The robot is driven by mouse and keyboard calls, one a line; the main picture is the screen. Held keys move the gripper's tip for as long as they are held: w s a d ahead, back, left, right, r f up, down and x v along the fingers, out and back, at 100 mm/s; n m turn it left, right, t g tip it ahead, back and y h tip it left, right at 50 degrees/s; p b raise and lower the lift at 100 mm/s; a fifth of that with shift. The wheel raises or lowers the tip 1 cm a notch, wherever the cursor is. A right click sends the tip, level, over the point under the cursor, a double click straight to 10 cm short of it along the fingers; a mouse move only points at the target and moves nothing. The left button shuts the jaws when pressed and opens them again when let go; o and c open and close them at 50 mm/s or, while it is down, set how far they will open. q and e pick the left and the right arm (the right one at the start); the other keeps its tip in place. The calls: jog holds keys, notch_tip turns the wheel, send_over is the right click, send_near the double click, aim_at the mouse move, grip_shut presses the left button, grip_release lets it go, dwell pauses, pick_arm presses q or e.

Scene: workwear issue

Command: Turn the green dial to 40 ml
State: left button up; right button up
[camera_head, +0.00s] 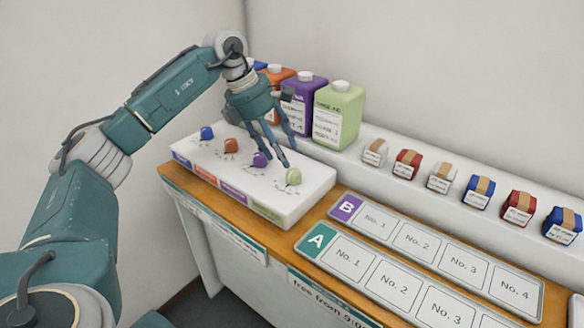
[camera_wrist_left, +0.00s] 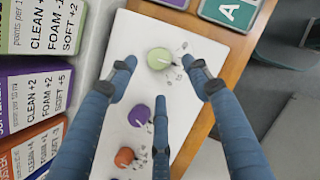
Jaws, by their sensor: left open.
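The green dial (camera_head: 293,177) is at the right end of a white dispenser box (camera_head: 310,200), on its top face. In the left wrist view the green dial (camera_wrist_left: 159,59) shows a light pointer mark, with printed scale marks beside it too small to read. My left gripper (camera_head: 272,160) is open over the box, fingers pointing down, close to the purple dial (camera_head: 260,159) and left of the green one. In the left wrist view the fingers (camera_wrist_left: 162,90) spread around the green dial's near side, apart from it as far as I can tell. My right gripper is not in view.
Orange (camera_head: 281,78), purple (camera_head: 299,100) and green (camera_head: 338,115) bottles stand behind the box. Blue (camera_head: 207,133) and orange (camera_head: 231,145) dials are further left. Trays A (camera_head: 322,240) and B (camera_head: 347,207) lie to the right. Small wrapped packs (camera_head: 407,163) line the ledge.

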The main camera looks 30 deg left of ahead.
aim_at(293, 171)
pick_arm(q)
jog(key=x, duration=0.4)
jog(key=shift+w+r, duration=0.1)
jog(key=x, duration=0.3)
jog(key=c, duration=1.1)
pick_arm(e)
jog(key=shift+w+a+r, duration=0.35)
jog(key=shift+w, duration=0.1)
